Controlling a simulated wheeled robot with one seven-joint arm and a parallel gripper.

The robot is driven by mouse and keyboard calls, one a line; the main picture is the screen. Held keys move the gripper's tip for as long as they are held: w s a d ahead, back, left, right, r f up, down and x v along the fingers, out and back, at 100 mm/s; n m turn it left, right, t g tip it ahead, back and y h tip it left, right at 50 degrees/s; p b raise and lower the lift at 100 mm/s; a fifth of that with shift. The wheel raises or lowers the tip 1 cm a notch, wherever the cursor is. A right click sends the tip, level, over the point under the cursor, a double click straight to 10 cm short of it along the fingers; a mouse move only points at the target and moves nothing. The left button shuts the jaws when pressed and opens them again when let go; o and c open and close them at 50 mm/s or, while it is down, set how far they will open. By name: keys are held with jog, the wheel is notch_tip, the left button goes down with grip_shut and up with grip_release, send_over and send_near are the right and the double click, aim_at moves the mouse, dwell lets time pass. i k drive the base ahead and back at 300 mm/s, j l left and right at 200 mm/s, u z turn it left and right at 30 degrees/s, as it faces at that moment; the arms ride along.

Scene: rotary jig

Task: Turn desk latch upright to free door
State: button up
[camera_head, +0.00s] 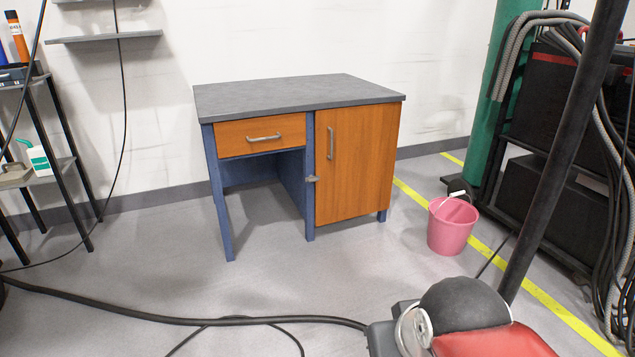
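The desk (300,92) stands against the back wall, with a grey top and blue legs. Its orange wooden door (362,165) on the right side is shut and has a vertical metal handle (330,143). A small metal latch (312,179) sits at the door's left edge, on the blue post, and lies about level across the gap to the door. An orange drawer (262,134) with a horizontal handle is shut at the upper left. My gripper is not in view.
A pink bucket (451,224) stands on the floor right of the desk. A black hose or cable (180,320) runs across the floor in front. Black equipment with cables (560,110) and a green cylinder (497,95) stand at right, a shelf rack (45,175) at left. Floor directly before the desk is clear.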

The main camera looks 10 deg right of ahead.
aim_at(312, 179)
jog(key=i+z, duration=0.1)
jog(key=z, duration=0.25)
jog(key=i+j+z, duration=0.2)
jog(key=z, duration=0.15)
jog(key=i+j+z, duration=0.2)
jog(key=z, duration=0.15)
jog(key=i+j+z, duration=0.15)
jog(key=j+z, duration=0.2)
jog(key=i+j, duration=0.15)
jog(key=j, duration=0.25)
jog(key=i+j+z, duration=0.1)
jog(key=j, duration=0.3)
jog(key=i+j, duration=0.2)
jog(key=j, duration=0.2)
jog(key=i+j+z, duration=0.15)
jog(key=j, duration=0.25)
jog(key=i+j, duration=0.15)
jog(key=j, duration=0.3)
jog(key=i+j+z, duration=0.1)
jog(key=j, duration=0.3)
